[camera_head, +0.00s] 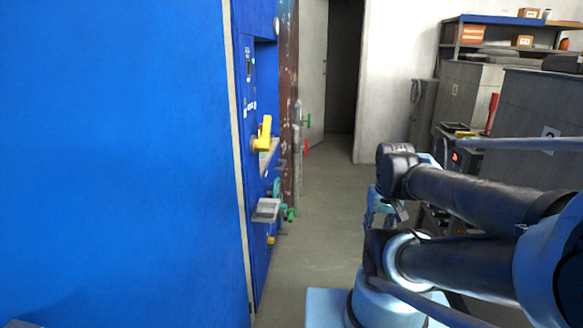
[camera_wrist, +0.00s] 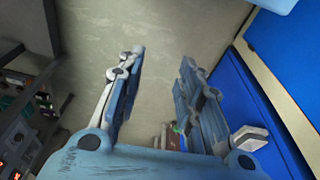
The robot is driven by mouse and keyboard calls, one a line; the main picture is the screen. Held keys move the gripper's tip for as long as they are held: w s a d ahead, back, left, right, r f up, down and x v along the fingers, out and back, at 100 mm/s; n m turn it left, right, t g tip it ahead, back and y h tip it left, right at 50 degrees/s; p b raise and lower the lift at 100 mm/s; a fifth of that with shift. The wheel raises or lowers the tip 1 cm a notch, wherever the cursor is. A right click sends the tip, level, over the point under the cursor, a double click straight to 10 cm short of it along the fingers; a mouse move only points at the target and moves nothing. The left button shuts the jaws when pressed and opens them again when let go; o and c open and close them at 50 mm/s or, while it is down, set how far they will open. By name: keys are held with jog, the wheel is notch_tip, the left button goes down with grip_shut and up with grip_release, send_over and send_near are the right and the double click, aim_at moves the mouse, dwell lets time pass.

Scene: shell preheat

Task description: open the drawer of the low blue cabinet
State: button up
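A blue cabinet front fills the left of the head view, with a large plain blue panel (camera_head: 115,150) nearest me. Beyond its pale edge is a narrow blue face with a yellow handle (camera_head: 264,134) and, lower down, a grey block-like handle (camera_head: 266,209). I cannot tell which part is the low cabinet's drawer. In the wrist view blue faces (camera_wrist: 240,95) stand at the right, with a pale grey handle (camera_wrist: 249,138). My gripper (camera_wrist: 162,58) is open and empty over the floor, left of the blue faces and apart from the handle.
Bare floor (camera_head: 325,230) runs along the blue front to an open doorway (camera_head: 343,65). Pipes with green and red valve handles (camera_head: 297,130) stand beyond the blue front. Grey cabinets (camera_head: 535,105) and a shelf (camera_head: 510,20) with boxes stand at the right.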

aim_at(283, 165)
jog(key=w+a+r+t+y, duration=0.15)
jog(key=w+a+r, duration=0.35)
jog(key=w, duration=0.6)
jog(key=w+a+r+t+y, duration=0.1)
jog(key=w+a+r+y, duration=0.3)
jog(key=w, duration=0.6)
jog(key=w+a+m+t+y, duration=0.15)
jog(key=w+a, duration=0.35)
jog(key=w, duration=0.7)
jog(key=w+a+m+t+y, duration=0.15)
jog(key=w+a, duration=0.35)
jog(key=w, duration=0.6)
jog(key=w+a+f+m+t+y, duration=0.15)
jog(key=w+f, duration=0.25)
jog(key=w, duration=0.4)
jog(key=w+a+f+m+y, duration=0.1)
jog(key=w+a+f, duration=0.25)
jog(key=w, duration=0.55)
jog(key=w+f+m+t+y, duration=0.15)
jog(key=w+f, duration=0.25)
jog(key=f, duration=0.5)
jog(key=w+f+m+t, duration=0.3)
jog(key=w+f, duration=0.1)
jog(key=f, duration=0.5)
jog(key=shift+g, duration=0.25)
jog(key=x, duration=1.8)
jog(key=shift+s, duration=0.1)
